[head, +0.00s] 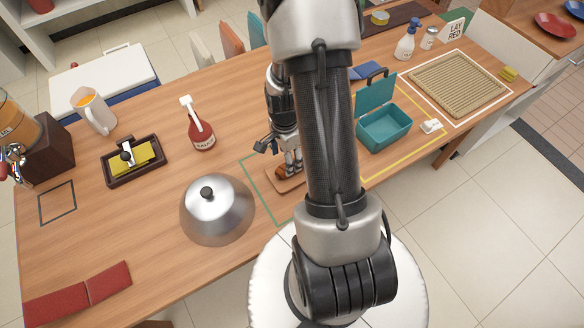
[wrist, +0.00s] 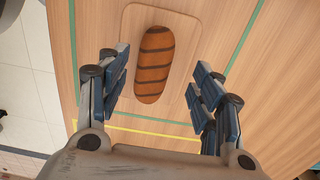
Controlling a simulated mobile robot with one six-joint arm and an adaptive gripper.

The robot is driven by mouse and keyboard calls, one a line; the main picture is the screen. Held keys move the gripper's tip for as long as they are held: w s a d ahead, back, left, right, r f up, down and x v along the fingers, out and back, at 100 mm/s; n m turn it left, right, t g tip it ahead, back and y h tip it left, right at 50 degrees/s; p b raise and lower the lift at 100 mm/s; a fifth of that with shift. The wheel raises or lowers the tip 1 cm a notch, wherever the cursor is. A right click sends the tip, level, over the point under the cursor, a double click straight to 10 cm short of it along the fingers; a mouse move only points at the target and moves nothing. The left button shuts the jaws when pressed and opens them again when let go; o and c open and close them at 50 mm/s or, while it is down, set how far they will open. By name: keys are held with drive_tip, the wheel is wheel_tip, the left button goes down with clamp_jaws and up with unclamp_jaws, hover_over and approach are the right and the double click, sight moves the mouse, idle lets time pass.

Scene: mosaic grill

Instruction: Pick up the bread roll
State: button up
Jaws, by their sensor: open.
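The bread roll (wrist: 154,65) is brown and oblong with dark stripes across it. It lies on a small wooden board (wrist: 186,20) on the table, and only a small part of the roll shows in the head view (head: 282,172). My gripper (wrist: 164,85) is open, with one finger on each side of the roll in the wrist view and a gap on both sides. In the head view my gripper (head: 290,165) is over the board, partly hidden by my arm. Whether the fingertips are down at the roll's height is hard to tell.
A metal dome (head: 217,212) stands left of the board, with a red sauce bottle (head: 198,128) behind it. An open teal box (head: 383,127) is to the right. A green line (head: 262,190) marks the table around the board.

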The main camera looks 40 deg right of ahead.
drive_tip(key=f, duration=0.1)
drive_tip(key=f+b, duration=0.1)
drive_tip(key=f, duration=0.1)
drive_tip(key=f+b, duration=0.1)
drive_tip(key=f, duration=0.1)
drive_tip(key=shift+s+a+f, duration=0.1)
drive_tip(key=shift+s+a, duration=0.05)
drive_tip(key=shift+s, duration=0.15)
drive_tip(key=shift+c, duration=0.5)
drive_tip(key=c, duration=1)
drive_tip(key=shift+r, duration=0.2)
wheel_tip(320, 180, up, 20)
drive_tip(key=p, duration=0.6)
drive_tip(key=shift+f+p, duration=0.1)
drive_tip(key=shift+p, duration=0.2)
